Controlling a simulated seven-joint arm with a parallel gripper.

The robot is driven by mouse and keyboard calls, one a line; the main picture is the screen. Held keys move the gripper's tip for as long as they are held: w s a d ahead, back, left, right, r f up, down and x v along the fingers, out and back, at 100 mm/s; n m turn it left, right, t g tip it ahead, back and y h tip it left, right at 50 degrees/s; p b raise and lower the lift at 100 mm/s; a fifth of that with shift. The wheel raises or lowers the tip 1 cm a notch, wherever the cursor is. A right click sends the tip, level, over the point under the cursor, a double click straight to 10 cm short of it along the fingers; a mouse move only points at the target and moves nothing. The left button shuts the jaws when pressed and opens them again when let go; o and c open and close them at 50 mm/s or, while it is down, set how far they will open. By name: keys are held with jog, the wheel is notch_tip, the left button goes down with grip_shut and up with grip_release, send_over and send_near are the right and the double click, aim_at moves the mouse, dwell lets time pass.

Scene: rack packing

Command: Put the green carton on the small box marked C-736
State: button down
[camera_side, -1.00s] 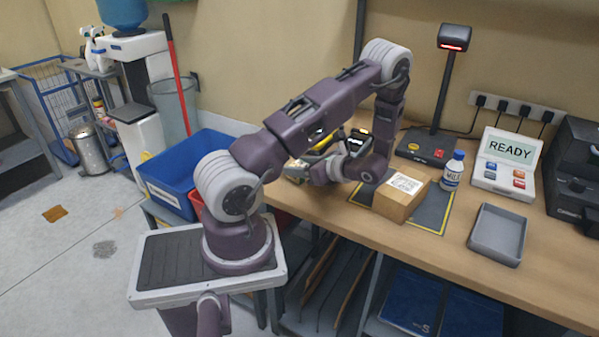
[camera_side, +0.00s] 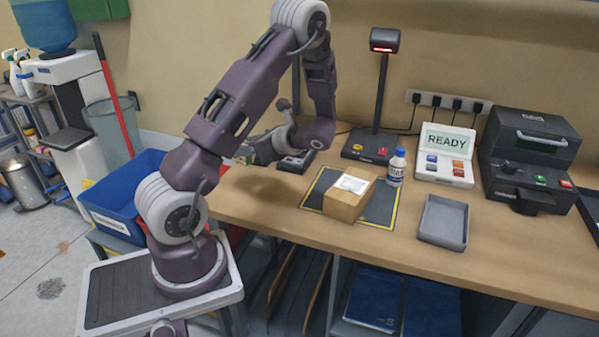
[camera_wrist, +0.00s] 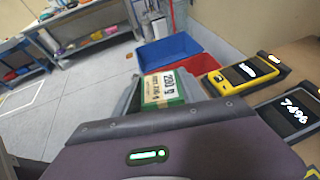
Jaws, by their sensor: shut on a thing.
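The green carton (camera_wrist: 166,88) has a pale label reading "290 g" in the wrist view. My gripper (camera_wrist: 160,98) is shut on it. In the side view my gripper (camera_side: 248,152) is left of the mat, and only a small part of the carton (camera_side: 242,153) shows at its tip. A shadow on the table below shows that the carton is held above the surface. A small brown box (camera_side: 345,205) with a white label on top sits right of my gripper. The label is too small to read.
A grey tray (camera_side: 443,221) lies to the right. The wrist view shows a yellow handheld device (camera_wrist: 233,84) and blue (camera_wrist: 171,48) and red (camera_wrist: 200,65) bins.

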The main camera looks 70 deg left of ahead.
jog(key=w+d+r+m+t+y, duration=0.25)
jog(key=w+d, duration=0.35)
jog(key=w, duration=0.5)
notch_tip(320, 180, up, 2)
jog(key=m+t, duration=0.4)
jog(key=t, duration=0.1)
send_over(349, 191)
notch_tip(349, 191, down, 8)
jog(key=shift+r, duration=0.1)
jog(key=c, duration=0.6)
grip_release()
jog(key=shift+c, duration=0.2)
